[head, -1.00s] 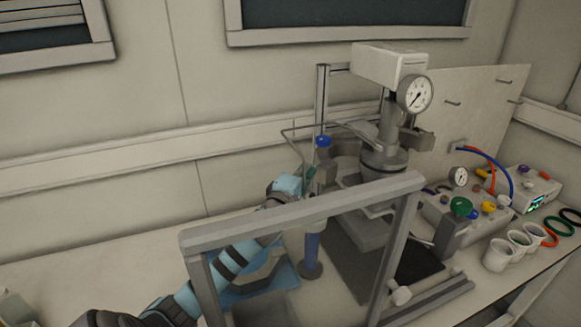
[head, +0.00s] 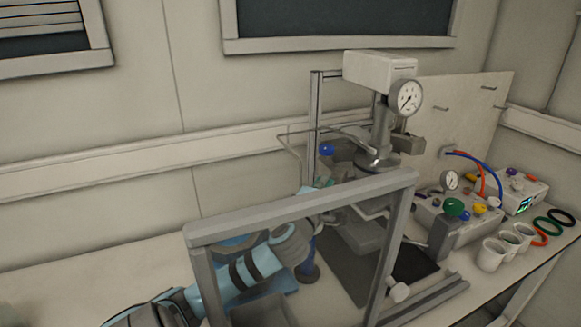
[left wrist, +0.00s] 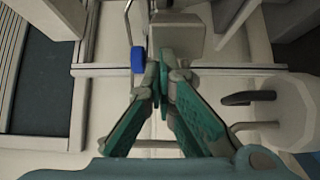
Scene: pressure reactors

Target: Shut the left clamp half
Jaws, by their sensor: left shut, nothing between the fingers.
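The pressure reactor (head: 378,158) stands upright on its stand in the head view, with a white head box and a round gauge on top. Its clamp halves are too small and covered to tell apart, and I cannot tell how the left one stands. My left gripper (head: 325,184) is beside the reactor's left side, partly hidden by the frame's top bar. In the left wrist view my left gripper (left wrist: 162,82) has its teal fingers shut with nothing between them. A pale rounded body (left wrist: 292,112) with a dark handle (left wrist: 248,98) is right of the fingers. My right gripper is not in view.
A grey frame (head: 300,208) stands in front of the reactor, and my left arm passes behind its top bar. A blue knob (head: 327,150) is close to the gripper. A control box (head: 460,225), white cups (head: 492,254) and coloured rings (head: 560,220) are at right.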

